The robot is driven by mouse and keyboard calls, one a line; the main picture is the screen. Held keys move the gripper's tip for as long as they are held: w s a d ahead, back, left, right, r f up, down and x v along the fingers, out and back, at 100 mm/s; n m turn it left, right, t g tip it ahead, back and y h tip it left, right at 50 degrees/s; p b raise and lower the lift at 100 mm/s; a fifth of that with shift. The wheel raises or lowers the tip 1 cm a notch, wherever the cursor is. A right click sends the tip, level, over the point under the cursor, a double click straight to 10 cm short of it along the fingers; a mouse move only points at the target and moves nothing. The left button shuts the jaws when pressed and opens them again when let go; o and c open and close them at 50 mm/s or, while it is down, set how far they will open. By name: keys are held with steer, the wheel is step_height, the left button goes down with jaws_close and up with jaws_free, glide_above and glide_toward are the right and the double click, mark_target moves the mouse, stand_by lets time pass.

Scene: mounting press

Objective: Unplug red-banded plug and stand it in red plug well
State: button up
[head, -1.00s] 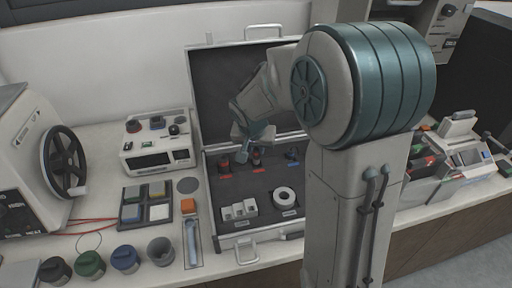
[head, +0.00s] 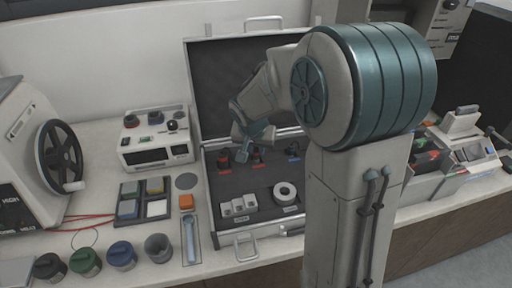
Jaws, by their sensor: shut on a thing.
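My gripper (head: 244,156) is over the back left part of the open case (head: 228,187). It points down, with its fingers between two dark fittings. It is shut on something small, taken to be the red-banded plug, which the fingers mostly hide. The left fitting (head: 224,157) is dark red and stands above a red label. The middle fitting (head: 259,155) also has a red label in front of it. A third fitting (head: 292,150), above a blue label, is at the right. I cannot tell which of these is the red plug well, or whether the held thing touches one.
The case's raised lid (head: 215,85) stands behind my gripper. White blocks (head: 238,206) and a white ring (head: 285,193) lie in its front half. A panel box (head: 155,150) with several knobs is at the left, near a swatch tray (head: 145,199). Several jars (head: 86,262) line the front left.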

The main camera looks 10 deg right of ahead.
steer(key=shift+f+b, duration=0.35)
stand_by(0.6)
steer(key=o, duration=1.5)
steer(key=shift+r+p, duration=2.3)
steer(key=shift+r, duration=1.45)
